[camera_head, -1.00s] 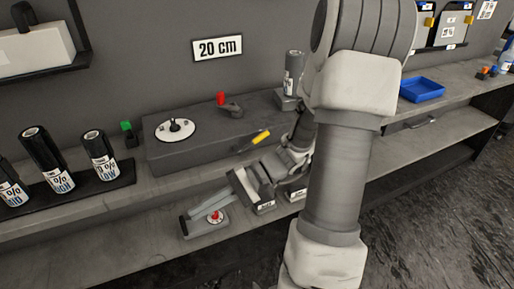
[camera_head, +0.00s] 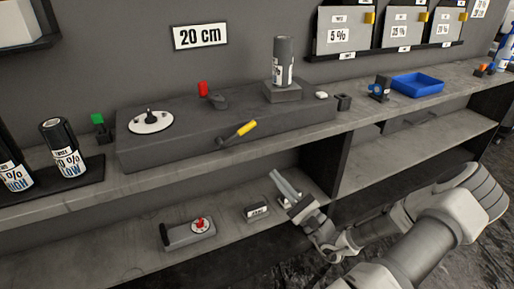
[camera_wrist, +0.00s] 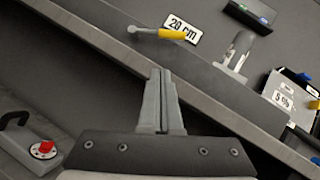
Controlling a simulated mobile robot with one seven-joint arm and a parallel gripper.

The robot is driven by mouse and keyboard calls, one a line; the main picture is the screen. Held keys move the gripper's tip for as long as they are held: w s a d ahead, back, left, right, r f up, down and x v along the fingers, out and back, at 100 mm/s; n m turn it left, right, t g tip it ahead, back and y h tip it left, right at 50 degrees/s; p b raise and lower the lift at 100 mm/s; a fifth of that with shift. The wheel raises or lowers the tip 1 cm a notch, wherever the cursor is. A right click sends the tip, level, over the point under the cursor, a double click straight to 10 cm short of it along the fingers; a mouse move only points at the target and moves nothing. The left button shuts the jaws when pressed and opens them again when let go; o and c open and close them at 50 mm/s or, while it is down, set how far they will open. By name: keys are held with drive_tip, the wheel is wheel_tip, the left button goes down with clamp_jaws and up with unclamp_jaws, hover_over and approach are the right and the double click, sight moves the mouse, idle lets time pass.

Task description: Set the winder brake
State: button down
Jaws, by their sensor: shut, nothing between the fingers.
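The winder (camera_head: 190,145) is a long dark grey box on the bench top. It has a white dial with a black knob (camera_head: 150,121) at its left. A red-topped lever (camera_head: 204,90) stands at its back. A yellow-handled lever (camera_head: 246,128) sticks out at its front, angled up to the right. The yellow handle also shows in the wrist view (camera_wrist: 172,34), beyond my fingertips. Which lever is the brake is not labelled. My gripper (camera_head: 277,177) is shut and empty, in front of the lower shelf, below and right of the yellow handle. Its fingers are together in the wrist view (camera_wrist: 160,74).
A labelled can (camera_head: 283,62) stands on a block at the winder's right. A grey device with a red knob (camera_head: 200,224) and a small labelled block (camera_head: 256,210) sit on the lower shelf. Black cans (camera_head: 62,148) stand left. A blue tray (camera_head: 418,84) is at right.

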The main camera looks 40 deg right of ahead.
sight(249, 129)
drive_tip(key=shift+s+d+f+m+h, duration=0.2)
drive_tip(key=shift+d+m+h, duration=0.15)
drive_tip(key=shift+d+h, duration=0.15)
drive_tip(key=shift+s+d+f+m+h, duration=0.15)
drive_tip(key=shift+d+m+h, duration=0.2)
drive_tip(key=shift+h, duration=0.25)
drive_tip(key=b+x, duration=0.2)
drive_tip(key=x, duration=0.7)
drive_tip(key=shift+w+a+r+b, duration=0.1)
drive_tip(key=shift+w+r+b, duration=0.05)
drive_tip(key=shift+b, duration=0.15)
drive_tip(key=r, duration=0.1)
drive_tip(key=w+a+r, duration=0.1)
drive_tip(key=r, duration=0.1)
drive_tip(key=shift+w+b, duration=0.15)
drive_tip(key=shift+b, duration=0.25)
drive_tip(key=shift+w+a+r, duration=0.15)
drive_tip(key=shift+r, duration=0.4)
drive_tip(key=shift+r, duration=0.15)
drive_tip(key=shift+r+n+y+p, duration=0.2)
drive_tip(key=shift+n+y+p, duration=0.2)
drive_tip(key=shift+n+p, duration=0.3)
